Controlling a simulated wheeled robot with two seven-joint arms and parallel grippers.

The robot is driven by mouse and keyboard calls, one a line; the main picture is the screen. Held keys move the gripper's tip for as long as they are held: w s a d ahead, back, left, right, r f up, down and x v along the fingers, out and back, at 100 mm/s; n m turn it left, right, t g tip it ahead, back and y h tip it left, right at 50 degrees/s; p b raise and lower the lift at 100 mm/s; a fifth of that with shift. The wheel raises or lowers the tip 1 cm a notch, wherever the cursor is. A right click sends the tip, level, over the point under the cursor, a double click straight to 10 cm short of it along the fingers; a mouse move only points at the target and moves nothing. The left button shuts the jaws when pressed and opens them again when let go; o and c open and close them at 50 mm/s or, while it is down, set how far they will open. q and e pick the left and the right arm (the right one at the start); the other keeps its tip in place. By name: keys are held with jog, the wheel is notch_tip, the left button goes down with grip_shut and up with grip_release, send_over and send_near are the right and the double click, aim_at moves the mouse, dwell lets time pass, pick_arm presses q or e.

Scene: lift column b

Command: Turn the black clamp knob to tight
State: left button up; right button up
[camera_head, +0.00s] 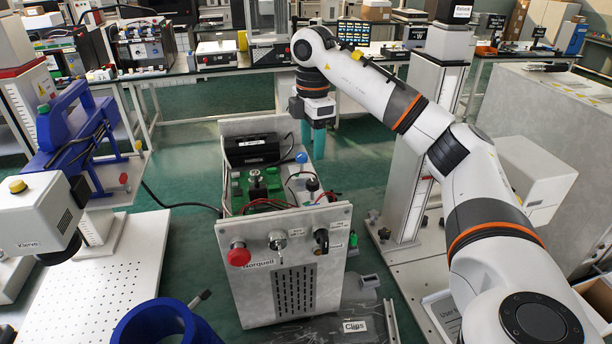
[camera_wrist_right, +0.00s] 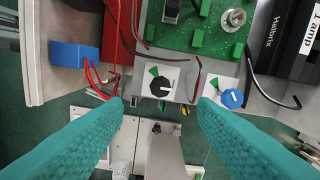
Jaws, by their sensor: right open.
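The black knob (camera_wrist_right: 160,86) sits on a white plate with a green wedge mark, upper left of it. A pale line shows on the knob, outside the green wedge. In the head view the black knob (camera_head: 312,185) is on the right side of the open grey box (camera_head: 335,215), just in front of a blue knob (camera_head: 301,157). My right gripper (camera_head: 313,145) is open and empty, behind and above the knobs. In the wrist view its teal fingertips (camera_wrist_right: 161,106) lie either side of the black knob in the picture, apart from it. My left gripper is out of view.
The blue knob (camera_wrist_right: 232,98) is close beside the black one. Loose red and black wires run nearby. A black unit (camera_head: 252,149) stands at the box's back. The front panel carries a red button (camera_head: 239,254), a key switch (camera_head: 277,240) and another black control (camera_head: 321,240).

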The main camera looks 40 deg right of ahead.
aim_at(312, 182)
notch_tip(312, 182, down, 9)
jog(key=shift+f+p, duration=0.1)
jog(key=shift+p, duration=0.8)
jog(key=shift+f, duration=0.4)
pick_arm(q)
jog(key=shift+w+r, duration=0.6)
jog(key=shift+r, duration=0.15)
pick_arm(e)
jog(key=c, duration=1)
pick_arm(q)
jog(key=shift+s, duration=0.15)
pick_arm(e)
jog(key=shift+o, duration=0.2)
